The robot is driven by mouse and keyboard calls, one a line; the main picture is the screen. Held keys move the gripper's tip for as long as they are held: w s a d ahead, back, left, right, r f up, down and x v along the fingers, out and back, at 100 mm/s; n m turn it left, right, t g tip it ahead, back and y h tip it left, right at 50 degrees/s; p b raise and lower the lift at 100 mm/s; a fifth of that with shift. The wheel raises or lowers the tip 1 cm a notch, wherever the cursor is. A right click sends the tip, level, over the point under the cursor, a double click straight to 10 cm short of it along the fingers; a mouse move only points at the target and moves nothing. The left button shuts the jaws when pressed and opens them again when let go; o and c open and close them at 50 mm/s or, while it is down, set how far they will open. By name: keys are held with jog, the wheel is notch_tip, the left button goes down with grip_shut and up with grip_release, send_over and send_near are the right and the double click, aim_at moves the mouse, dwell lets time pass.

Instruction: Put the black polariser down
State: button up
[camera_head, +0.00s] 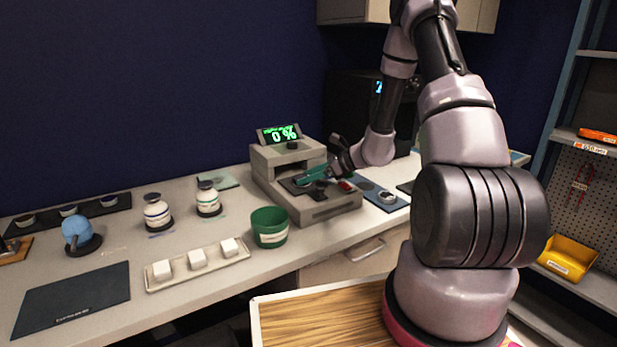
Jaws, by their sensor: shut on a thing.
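My gripper (312,177), with teal fingers, reaches in from the right over the front deck of a grey bench instrument (332,209). It is shut on a small dark thing at its fingertips, which I take to be the black polariser (318,190). The polariser is low over the deck, partly hidden by the fingers. I cannot tell whether it touches the deck. The instrument's screen (279,133) reads 0% in green.
A green cup (269,227) stands close left of the instrument. Further left are a tray of white blocks (162,285), two labelled jars (157,212) and a black mat (72,299). A blue mat (383,198) lies at right. Bare counter shows between them.

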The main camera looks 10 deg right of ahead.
jog(key=shift+f, duration=0.15)
jog(key=o, duration=1.4)
jog(key=shift+c, duration=0.2)
